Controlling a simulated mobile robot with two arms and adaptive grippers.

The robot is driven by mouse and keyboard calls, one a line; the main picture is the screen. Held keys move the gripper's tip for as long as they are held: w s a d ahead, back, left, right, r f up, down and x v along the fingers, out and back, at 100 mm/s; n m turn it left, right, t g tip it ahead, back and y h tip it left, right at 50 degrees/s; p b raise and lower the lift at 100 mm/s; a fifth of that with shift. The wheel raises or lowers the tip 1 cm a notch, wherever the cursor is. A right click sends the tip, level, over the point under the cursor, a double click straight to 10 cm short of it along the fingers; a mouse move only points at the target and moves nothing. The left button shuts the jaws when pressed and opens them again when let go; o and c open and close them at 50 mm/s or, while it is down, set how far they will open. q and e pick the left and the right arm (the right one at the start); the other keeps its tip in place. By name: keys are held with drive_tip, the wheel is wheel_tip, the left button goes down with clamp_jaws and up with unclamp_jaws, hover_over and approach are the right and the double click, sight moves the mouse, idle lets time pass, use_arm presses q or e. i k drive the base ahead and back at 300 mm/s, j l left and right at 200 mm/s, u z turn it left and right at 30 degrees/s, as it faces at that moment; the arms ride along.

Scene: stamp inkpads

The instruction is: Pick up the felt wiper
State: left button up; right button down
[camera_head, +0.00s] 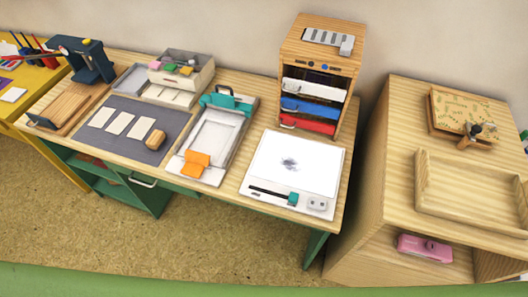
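A small tan block (155,139) with rounded edges sits on the dark grey mat (120,112), right of the pale cards. It may be the felt wiper, but I cannot tell for certain. A white board (302,160) with a dark smudge lies at the right end of the table. A teal piece (293,198) sits at the end of a black slot along its front, with a small pale part (317,204) beside it. Neither of my grippers is in view.
A white tray device (212,133) with a teal handle and orange piece (195,160) stands between mat and board. A drawer cabinet (317,72) stands behind the board. A wooden cabinet (400,135) is at right, a yellow table (32,80) at left.

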sight(157, 138)
drive_tip(key=j+z, duration=0.1)
drive_tip(key=j, duration=0.45)
drive_tip(key=j+z, duration=0.15)
drive_tip(key=j, duration=0.4)
drive_tip(key=k+j+z, duration=0.1)
drive_tip(key=j, duration=0.4)
drive_tip(key=k+j+z, duration=0.1)
drive_tip(key=j, duration=0.45)
